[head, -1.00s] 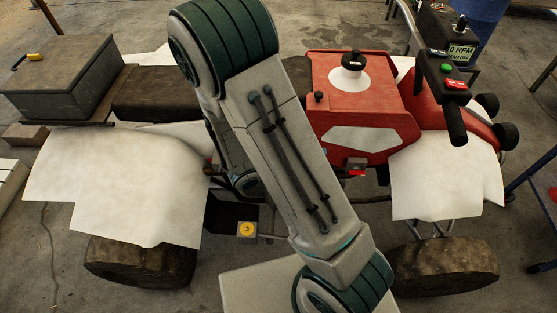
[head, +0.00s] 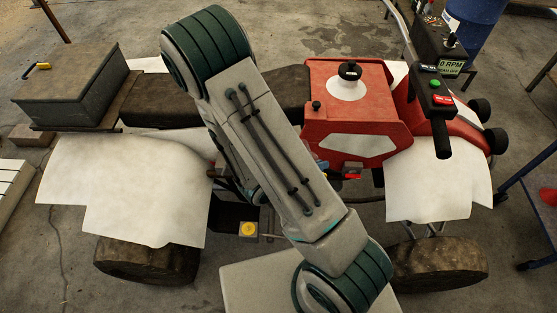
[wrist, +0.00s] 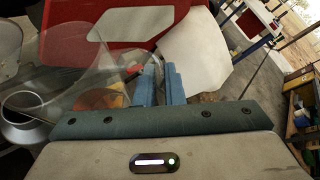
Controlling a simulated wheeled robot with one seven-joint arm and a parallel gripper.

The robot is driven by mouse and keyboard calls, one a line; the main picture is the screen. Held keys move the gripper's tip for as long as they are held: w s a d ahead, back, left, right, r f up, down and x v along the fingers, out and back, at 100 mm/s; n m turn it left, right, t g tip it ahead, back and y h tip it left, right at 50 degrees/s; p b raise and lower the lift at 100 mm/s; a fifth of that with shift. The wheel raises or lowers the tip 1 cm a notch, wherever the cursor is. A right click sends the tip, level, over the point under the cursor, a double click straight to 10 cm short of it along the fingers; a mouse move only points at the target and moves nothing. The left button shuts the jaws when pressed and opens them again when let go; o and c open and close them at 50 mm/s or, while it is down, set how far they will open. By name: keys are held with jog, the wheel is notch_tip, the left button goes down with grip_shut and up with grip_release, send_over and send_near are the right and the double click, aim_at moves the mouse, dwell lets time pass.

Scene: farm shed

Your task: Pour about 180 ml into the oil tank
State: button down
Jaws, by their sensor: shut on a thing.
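My gripper (wrist: 158,84) shows blue fingers in the wrist view, closed on what seems to be the side or handle of a clear see-through vessel (wrist: 88,55). The vessel fills the left of that view; its fill level cannot be made out. My arm hides most of the gripper and vessel in the head view. A red quad bike tank (head: 358,110) with a black cap (head: 349,70) stands behind my arm. A yellow round cap (head: 248,229) sits low beside the engine. I cannot tell which opening belongs to the oil tank. A grey metal ring (wrist: 22,122) shows at lower left in the wrist view.
White sheets (head: 125,185) cover the fenders, also on the right (head: 430,180). A grey box (head: 75,85) sits on the rear rack. A handlebar with a red switch (head: 442,100) rises at right. A blue cart frame (head: 525,180) stands at the right edge.

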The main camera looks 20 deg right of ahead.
jog(key=shift+s+d+m+p, duration=0.4)
jog(key=shift+s+p, duration=0.2)
jog(key=shift+p, duration=1.35)
jog(key=p, duration=0.1)
jog(key=s+m+t+p, duration=0.1)
jog(key=p, duration=0.1)
jog(key=shift+s+d+f+y, duration=0.2)
jog(key=shift+d+f+y, duration=0.1)
jog(key=shift+f+y, duration=0.1)
jog(key=shift+s+d+f+m+t+y+p, duration=0.3)
jog(key=shift+s+f+m+t+p, duration=0.2)
jog(key=shift+s+f+m+p, duration=0.15)
jog(key=shift+s+d+f+m+t+y+p, duration=0.25)
jog(key=shift+s+f+m+t+p, duration=0.2)
jog(key=shift+m+p, duration=0.3)
